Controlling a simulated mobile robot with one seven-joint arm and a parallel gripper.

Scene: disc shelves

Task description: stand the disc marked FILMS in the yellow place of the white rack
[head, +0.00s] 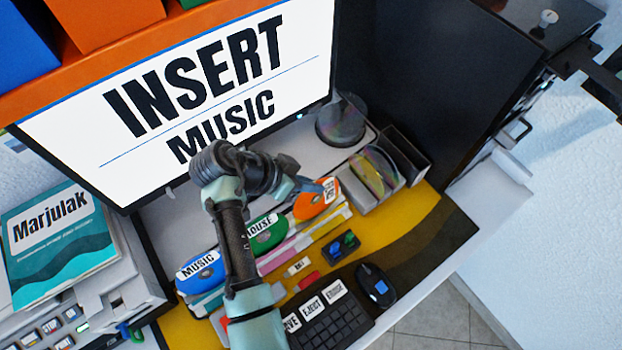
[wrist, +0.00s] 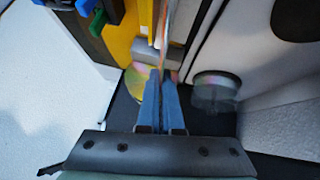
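An orange disc (head: 317,200) stands upright at the right end of a row of discs. Its white label is turned and partly covered, so I cannot read it. My gripper (head: 312,186) is at its upper left edge. In the wrist view, the blue fingers (wrist: 161,100) are close together on a thin disc edge (wrist: 164,45). A green disc (head: 265,235), its label partly hidden by my arm, and a blue disc marked MUSIC (head: 202,271) stand to its left. The white rack with coloured strips lies below them; a yellow strip (head: 335,221) shows below the orange disc.
A grey holder (head: 385,198) with a clear disc stands to the right. A disc spindle (head: 341,120) stands behind it. The monitor (head: 90,130) reads INSERT MUSIC. A keypad (head: 332,325) and a mouse (head: 375,285) lie in front, with bare yellow-and-dark mat at right.

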